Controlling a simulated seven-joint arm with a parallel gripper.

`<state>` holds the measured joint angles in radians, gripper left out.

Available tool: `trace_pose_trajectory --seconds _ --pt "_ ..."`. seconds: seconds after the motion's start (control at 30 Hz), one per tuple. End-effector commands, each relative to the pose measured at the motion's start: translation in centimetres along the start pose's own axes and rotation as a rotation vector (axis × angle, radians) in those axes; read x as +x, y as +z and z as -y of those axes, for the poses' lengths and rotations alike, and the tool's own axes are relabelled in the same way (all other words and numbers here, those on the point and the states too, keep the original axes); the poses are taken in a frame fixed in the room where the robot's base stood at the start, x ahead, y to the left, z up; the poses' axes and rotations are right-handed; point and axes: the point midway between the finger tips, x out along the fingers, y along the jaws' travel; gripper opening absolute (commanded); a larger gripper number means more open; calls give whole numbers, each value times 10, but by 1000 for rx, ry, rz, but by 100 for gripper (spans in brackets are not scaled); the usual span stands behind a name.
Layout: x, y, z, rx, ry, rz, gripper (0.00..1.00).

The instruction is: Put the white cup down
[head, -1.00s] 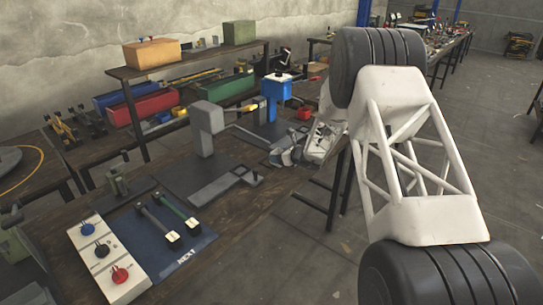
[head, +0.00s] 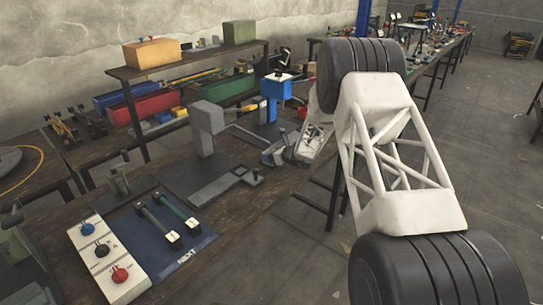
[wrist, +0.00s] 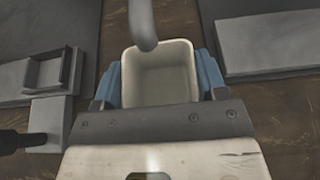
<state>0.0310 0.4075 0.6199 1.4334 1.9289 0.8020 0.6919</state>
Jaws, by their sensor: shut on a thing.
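The white cup (wrist: 160,84) sits between the blue fingers of my gripper (wrist: 159,72) in the wrist view, and they are shut on it. I look down into its squarish opening, and it looks empty. A grey rod (wrist: 142,22) overlaps its far rim in that view. In the head view my gripper (head: 277,156) is over the right edge of the workbench (head: 222,232), right of the grey press. The cup cannot be made out there, and I cannot tell its height above the bench.
A grey press (head: 205,130) and a blue press (head: 275,90) stand close to my gripper. A flat grey fixture (head: 222,186) lies in front. A blue mat (head: 155,235) with two handled tools and a white button panel (head: 105,262) are nearer.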

Motion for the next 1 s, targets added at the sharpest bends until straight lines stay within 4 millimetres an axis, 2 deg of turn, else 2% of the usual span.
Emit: trace_pose_trajectory --seconds 0.17,0.2,0.37,0.77,1.0 --pt "1 -2 0 0 0 0 39" --pt "1 -2 0 0 0 0 67" --pt "1 -2 0 0 0 0 91" --pt "0 0 0 -1 0 0 91" --pt "-15 1 1 -1 -1 0 91"
